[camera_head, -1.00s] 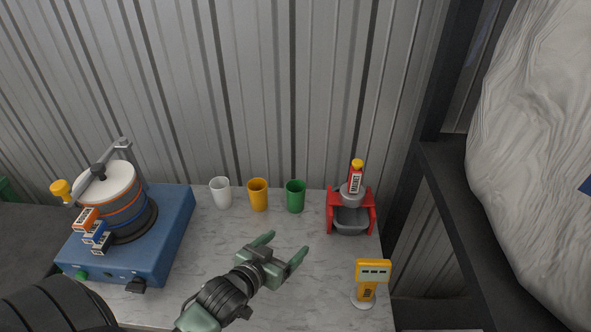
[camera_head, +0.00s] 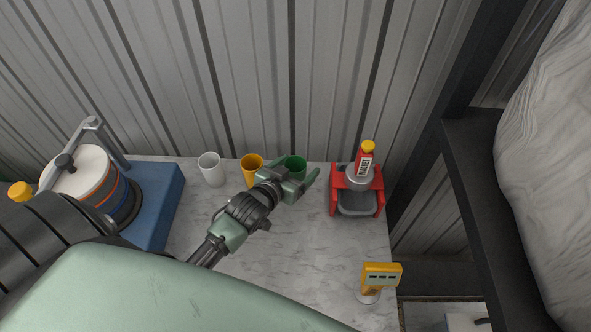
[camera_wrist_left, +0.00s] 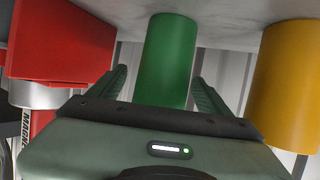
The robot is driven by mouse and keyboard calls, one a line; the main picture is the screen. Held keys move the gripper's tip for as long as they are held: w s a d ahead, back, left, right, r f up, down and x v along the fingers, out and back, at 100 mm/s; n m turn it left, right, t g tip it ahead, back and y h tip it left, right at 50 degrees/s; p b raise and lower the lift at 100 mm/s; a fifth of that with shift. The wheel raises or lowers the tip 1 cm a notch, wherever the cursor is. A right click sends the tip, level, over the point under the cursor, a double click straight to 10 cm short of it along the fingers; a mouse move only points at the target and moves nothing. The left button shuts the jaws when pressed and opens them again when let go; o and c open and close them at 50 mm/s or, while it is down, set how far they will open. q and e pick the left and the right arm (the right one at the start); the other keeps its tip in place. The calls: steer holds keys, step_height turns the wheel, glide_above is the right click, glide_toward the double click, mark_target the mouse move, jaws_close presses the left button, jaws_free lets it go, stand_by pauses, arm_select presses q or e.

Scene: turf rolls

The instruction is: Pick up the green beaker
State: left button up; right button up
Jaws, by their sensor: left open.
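The green beaker (camera_head: 297,165) stands upright at the back of the marble table, partly hidden behind my left gripper (camera_head: 300,180) in the head view. In the left wrist view the green beaker (camera_wrist_left: 167,58) lies between the two open fingers of my left gripper (camera_wrist_left: 165,85), with a finger on each side. I cannot tell whether either finger touches it. My right gripper is in neither view.
An orange beaker (camera_head: 251,166) stands close left of the green one, with a white beaker (camera_head: 211,170) further left. A red holder (camera_head: 338,201) with a red bottle (camera_head: 364,162) is at right. A yellow device (camera_head: 381,274) stands in front. The marble table's (camera_head: 290,255) middle is clear.

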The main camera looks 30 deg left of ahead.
arm_select(q)
steer(key=shift+x, duration=1.1)
steer(key=shift+s, duration=0.1)
steer(key=c, duration=1.5)
steer(key=shift+c, duration=0.2)
